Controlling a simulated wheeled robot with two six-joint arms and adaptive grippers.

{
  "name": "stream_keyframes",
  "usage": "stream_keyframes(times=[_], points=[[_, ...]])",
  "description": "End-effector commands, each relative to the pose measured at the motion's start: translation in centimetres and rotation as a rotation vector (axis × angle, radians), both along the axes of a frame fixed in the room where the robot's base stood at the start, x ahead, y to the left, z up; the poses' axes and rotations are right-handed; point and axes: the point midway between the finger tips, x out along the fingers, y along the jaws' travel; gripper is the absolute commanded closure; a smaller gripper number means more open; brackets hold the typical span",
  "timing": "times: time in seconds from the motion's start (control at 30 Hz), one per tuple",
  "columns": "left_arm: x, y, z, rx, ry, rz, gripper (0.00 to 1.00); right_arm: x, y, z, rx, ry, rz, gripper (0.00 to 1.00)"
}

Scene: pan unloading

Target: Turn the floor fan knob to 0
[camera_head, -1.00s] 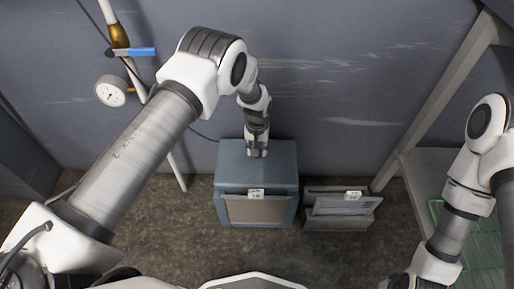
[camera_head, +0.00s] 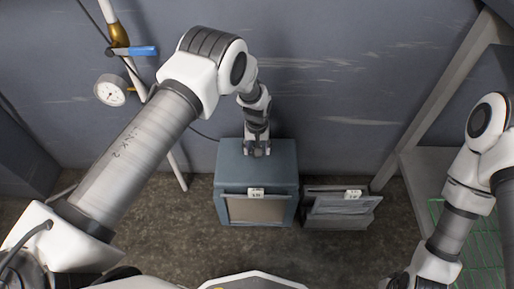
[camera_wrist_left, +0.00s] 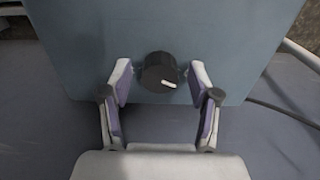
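The floor fan (camera_head: 228,168) is a blue-grey box standing on the floor by the wall. Its black round knob (camera_wrist_left: 159,73) with a white pointer mark shows in the left wrist view, on the blue-grey top. The pointer is toward the lower right there. My left gripper (camera_wrist_left: 160,82) is open, with its fingers on either side of the knob and gaps between them and it. In the head view the left gripper (camera_head: 256,150) is over the fan's back top edge, and the knob is hidden. My right arm is at the right; its gripper is not clearly visible.
A grey box with a slanted front (camera_head: 338,207) stands right of the fan. A shelf frame (camera_head: 418,165) with a green rack is at the right. A pressure gauge (camera_head: 110,91) and a pipe with a blue-handled valve (camera_head: 140,51) are at the left wall.

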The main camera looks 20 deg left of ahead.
Motion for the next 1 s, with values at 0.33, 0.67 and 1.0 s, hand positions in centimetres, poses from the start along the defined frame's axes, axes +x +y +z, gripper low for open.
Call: stream_keyframes(times=[0.33, 0.67, 1.0], points=[[0.1, 0.0, 3.2, 0.000, -0.004, -0.001, 0.38, 0.0, 0.0, 0.0, 0.000, 0.000, 0.000, 0.60], [0.1, 0.0, 10.8, 0.000, -0.002, 0.000, 0.38, 0.0, 0.0, 0.0, 0.000, 0.000, 0.000, 0.60], [0.0, 0.0, 12.0, 0.000, 0.000, -0.001, 0.38, 0.0, 0.0, 0.0, 0.000, 0.000, 0.000, 0.60]])
